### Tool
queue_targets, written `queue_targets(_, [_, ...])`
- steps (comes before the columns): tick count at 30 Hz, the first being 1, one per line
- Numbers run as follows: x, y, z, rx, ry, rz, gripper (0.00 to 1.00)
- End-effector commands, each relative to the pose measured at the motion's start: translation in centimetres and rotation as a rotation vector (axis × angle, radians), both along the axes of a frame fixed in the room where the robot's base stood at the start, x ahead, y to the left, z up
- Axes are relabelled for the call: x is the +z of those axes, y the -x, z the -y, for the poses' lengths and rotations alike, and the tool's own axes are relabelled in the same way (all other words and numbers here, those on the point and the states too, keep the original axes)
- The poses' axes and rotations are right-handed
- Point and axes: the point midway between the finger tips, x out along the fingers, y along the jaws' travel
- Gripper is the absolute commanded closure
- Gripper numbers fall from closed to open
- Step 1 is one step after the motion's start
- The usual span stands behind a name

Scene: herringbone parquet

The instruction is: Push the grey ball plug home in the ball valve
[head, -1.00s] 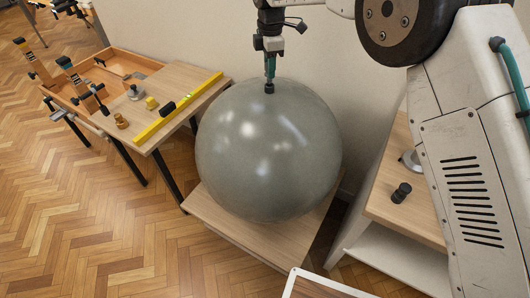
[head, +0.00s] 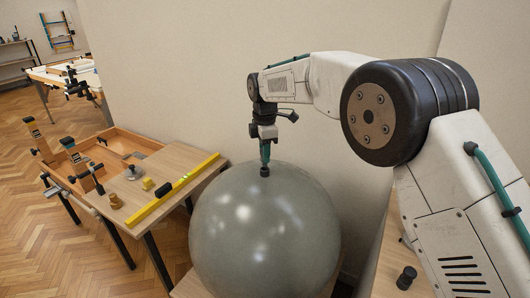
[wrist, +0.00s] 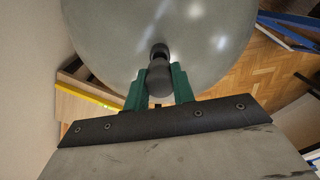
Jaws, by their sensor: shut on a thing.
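The ball valve appears to be the large smooth grey-green sphere (head: 262,235), which also fills the top of the wrist view (wrist: 205,45). My gripper (head: 265,160) points down at its top, with green fingers (wrist: 160,90). The fingers are shut on a dark grey, round-ended piece (wrist: 158,80), apparently the grey ball plug. Its far end meets a black collar on the sphere, seen near the top of the wrist view. In the head view only a small dark tip shows below the fingers, against the sphere. How deep the plug sits is hidden.
A wooden bench (head: 165,165) on the left holds a yellow level (head: 180,185), small brass parts and clamps. A black knob (head: 405,277) stands on the right bench. A plain wall (head: 200,70) rises close behind the sphere. Parquet floor (head: 35,220) is open at left.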

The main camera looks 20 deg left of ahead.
Motion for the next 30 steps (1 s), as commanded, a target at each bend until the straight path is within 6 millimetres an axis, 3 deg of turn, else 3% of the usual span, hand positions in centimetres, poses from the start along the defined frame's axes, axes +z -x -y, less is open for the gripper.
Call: queue_targets(30, [-2.1, 0.0, 0.0, 0.0, 0.001, -0.001, 0.97])
